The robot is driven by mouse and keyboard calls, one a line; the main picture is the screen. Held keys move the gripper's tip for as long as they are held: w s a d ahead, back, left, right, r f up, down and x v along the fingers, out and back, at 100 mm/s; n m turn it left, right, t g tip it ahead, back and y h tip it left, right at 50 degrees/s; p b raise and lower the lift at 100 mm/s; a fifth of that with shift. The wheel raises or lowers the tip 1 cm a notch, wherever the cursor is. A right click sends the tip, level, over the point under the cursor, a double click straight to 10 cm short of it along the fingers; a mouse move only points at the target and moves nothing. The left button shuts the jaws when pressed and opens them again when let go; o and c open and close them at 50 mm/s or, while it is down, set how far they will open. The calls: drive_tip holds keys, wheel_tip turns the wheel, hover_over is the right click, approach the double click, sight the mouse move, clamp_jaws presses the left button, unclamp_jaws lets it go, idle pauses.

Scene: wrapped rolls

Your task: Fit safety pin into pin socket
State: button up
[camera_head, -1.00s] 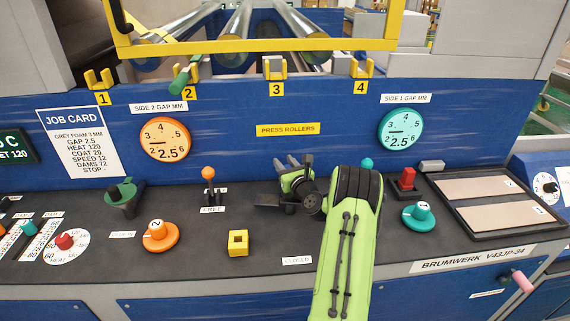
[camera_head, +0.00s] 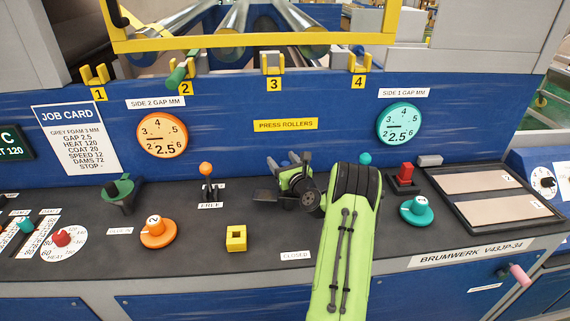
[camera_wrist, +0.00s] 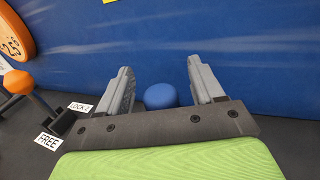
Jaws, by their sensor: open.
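My gripper (camera_head: 298,158) is over the back of the dark console, near the blue front wall, its fingers pointing away from the body camera. In the wrist view my gripper (camera_wrist: 159,68) is open. A blue round-topped piece (camera_wrist: 160,96) shows between the fingers, apart from both; I cannot tell whether it is the safety pin.
An orange-topped lever (camera_head: 206,170) stands left of my gripper, by a FREE label. A teal knob (camera_head: 416,210), a red block on a black base (camera_head: 405,174) and a tray (camera_head: 470,223) are on the right. An orange knob (camera_head: 157,231) is on the left.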

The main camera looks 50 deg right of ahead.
drive_tip(key=b+v, duration=0.3)
drive_tip(key=v, duration=1.2)
drive_tip(key=shift+s+a+b, duration=0.25)
drive_tip(key=shift+s+b, duration=0.05)
